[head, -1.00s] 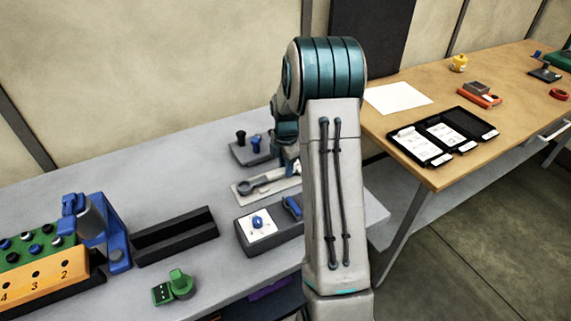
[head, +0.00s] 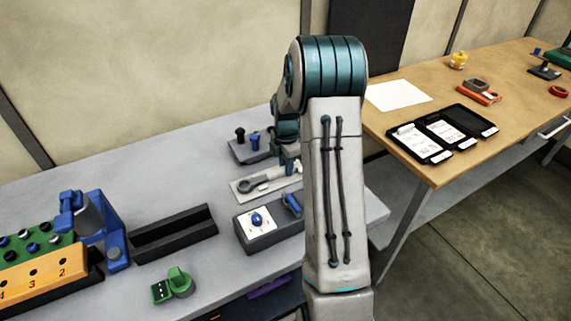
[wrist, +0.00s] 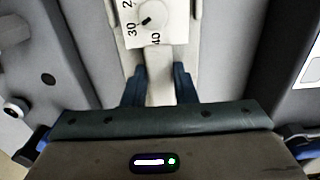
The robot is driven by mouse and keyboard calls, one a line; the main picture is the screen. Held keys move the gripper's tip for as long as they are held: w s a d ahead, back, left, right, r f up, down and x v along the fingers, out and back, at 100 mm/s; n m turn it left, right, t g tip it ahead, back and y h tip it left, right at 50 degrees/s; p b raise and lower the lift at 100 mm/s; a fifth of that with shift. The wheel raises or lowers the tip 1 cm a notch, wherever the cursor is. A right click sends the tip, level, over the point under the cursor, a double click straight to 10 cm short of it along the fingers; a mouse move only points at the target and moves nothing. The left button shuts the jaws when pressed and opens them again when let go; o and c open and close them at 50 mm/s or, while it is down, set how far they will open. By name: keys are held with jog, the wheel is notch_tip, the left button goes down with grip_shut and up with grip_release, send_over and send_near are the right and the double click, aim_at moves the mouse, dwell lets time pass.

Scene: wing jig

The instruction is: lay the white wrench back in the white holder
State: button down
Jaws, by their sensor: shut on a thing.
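My gripper (wrist: 158,84) is shut on the pale handle of the white wrench (wrist: 158,93), with a dark finger on each side. The wrench's white dial plate (wrist: 170,30), with numbers around 30 and 40, shows just ahead of the fingers. The white holder (head: 240,193) is a pale flat tray on the grey bench, with a dark ring-ended shape along it. In the head view my gripper (head: 289,166) is at the holder's right end, partly hidden by my arm. The wrench lines up with the holder; I cannot tell whether it touches it.
A dark box with a white panel and blue knob (head: 257,220) stands close in front of the holder. A block with black and blue pegs (head: 250,148) stands close behind it. A black trough (head: 174,236) is to the left. Bare bench lies left of the holder.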

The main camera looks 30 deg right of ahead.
jog(key=shift+f, duration=0.1)
jog(key=c, duration=1.1)
grip_release()
notch_tip(320, 180, up, 14)
jog(key=shift+f+b, duration=0.1)
jog(key=shift+b, duration=0.4)
jog(key=s+a+m+t, duration=0.1)
jog(key=s+a+m, duration=0.4)
jog(key=s, duration=0.3)
jog(key=s+a+r+m+t, duration=0.1)
jog(key=s+a+m, duration=0.4)
jog(key=s+m, duration=0.2)
jog(key=s+a+r+m+t, duration=0.1)
jog(key=s+a+m, duration=0.5)
jog(key=s, duration=0.4)
jog(key=shift+s+a+r, duration=0.1)
jog(key=shift+s, duration=0.2)
